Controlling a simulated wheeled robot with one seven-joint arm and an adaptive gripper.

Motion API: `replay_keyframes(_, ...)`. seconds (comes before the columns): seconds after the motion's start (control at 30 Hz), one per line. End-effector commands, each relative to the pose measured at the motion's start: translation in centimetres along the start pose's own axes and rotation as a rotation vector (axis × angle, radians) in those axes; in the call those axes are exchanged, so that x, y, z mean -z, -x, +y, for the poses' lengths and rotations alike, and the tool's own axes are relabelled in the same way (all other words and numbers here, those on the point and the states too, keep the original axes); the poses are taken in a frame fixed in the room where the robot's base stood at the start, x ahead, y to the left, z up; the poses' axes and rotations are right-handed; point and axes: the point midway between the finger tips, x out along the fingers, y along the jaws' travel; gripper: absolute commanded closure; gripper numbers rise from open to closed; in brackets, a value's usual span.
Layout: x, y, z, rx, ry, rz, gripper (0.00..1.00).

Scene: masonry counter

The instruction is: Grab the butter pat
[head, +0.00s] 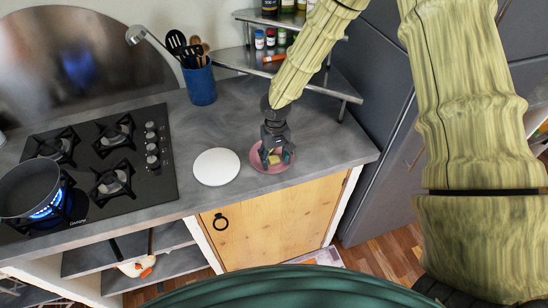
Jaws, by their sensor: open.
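A small yellow butter pat (275,159) lies in a pink dish (257,165) on the grey counter, towards its right end. My gripper (276,153) points down over the dish with its fingers open, close around or just above the butter pat. I cannot tell whether the fingers touch the butter. The gripper and its fingers hide part of the dish.
A white round plate (216,167) lies just left of the dish. Further left is a black gas hob (95,160) with a pan (28,190) over a lit blue flame. A blue utensil pot (201,84) and a metal corner shelf (300,84) stand behind.

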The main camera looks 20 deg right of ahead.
Motion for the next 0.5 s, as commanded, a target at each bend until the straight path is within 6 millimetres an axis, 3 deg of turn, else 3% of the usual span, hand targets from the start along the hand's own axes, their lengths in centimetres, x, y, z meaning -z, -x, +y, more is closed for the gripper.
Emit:
replay_keyframes(0.3, 0.02, -0.25, -0.02, 0.000, 0.000, 0.000, 0.45)
replay_keyframes(0.5, 0.01, -0.23, -0.02, 0.000, 0.000, 0.000, 0.80)
